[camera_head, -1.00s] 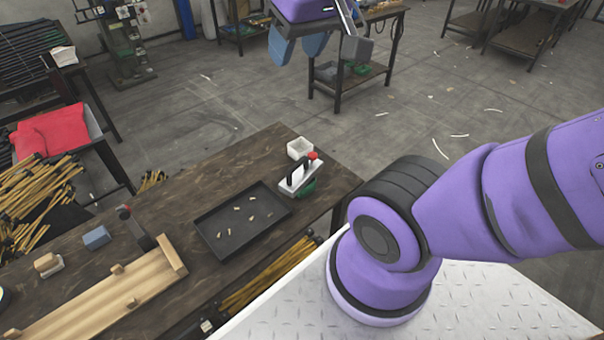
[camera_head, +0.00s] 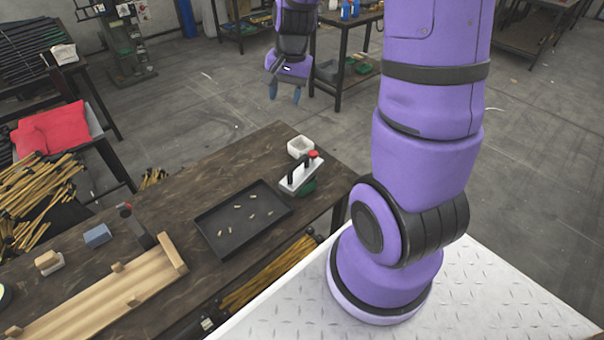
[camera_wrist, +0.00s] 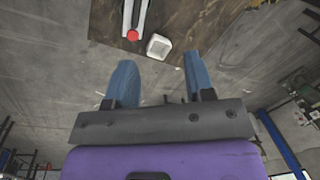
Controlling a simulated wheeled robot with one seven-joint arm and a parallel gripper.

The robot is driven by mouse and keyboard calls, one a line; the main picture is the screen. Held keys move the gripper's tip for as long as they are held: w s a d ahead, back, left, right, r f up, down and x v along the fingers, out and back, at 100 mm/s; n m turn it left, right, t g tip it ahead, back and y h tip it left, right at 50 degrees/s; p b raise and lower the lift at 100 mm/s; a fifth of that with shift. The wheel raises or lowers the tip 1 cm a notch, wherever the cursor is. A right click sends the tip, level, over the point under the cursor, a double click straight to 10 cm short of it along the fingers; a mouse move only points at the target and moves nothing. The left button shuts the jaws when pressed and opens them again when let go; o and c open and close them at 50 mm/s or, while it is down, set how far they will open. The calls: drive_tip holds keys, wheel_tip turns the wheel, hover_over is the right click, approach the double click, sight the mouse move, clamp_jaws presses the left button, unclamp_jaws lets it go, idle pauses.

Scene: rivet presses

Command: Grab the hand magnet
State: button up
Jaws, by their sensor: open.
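The hand magnet (camera_head: 302,174) looks like a pale bar with a black handle and a red knob. It sits on the dark wooden table, at the right of the black tray (camera_head: 210,241). In the wrist view the hand magnet (camera_wrist: 138,14) shows at the top edge, partly cut off, red knob nearest me. My gripper (camera_head: 284,93) hangs in the air beyond the far edge of the table, blue fingers pointing down. In the wrist view my gripper (camera_wrist: 159,60) is open and empty, its fingers well apart and clear of the magnet.
A small white box (camera_head: 300,147) stands just behind the magnet, and a green object (camera_head: 308,187) lies beside it. The tray holds several small brass pieces. A wooden fixture (camera_head: 110,290) and a blue block (camera_head: 97,236) lie to the left. A far table stands behind my gripper.

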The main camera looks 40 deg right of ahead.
sight(303, 157)
drive_tip(key=d+f+m, duration=0.1)
drive_tip(key=d+f, duration=0.1)
drive_tip(key=f, duration=0.3)
drive_tip(key=d+f+m+g, duration=0.1)
drive_tip(key=d+f+m, duration=0.1)
drive_tip(key=f, duration=0.3)
drive_tip(key=d+f+m, duration=0.2)
drive_tip(key=f, duration=0.4)
drive_tip(key=shift+w+d+f+g+y, duration=0.1)
drive_tip(key=shift+d+g+y, duration=0.2)
drive_tip(key=shift+d+y, duration=0.1)
drive_tip(key=shift+a+f, duration=0.3)
drive_tip(key=shift+f, duration=1.45)
drive_tip(key=shift+a+f, duration=0.3)
drive_tip(key=shift+f, duration=1.5)
drive_tip(key=shift+a+f, duration=0.3)
drive_tip(key=shift+f, duration=1.45)
clamp_jaws()
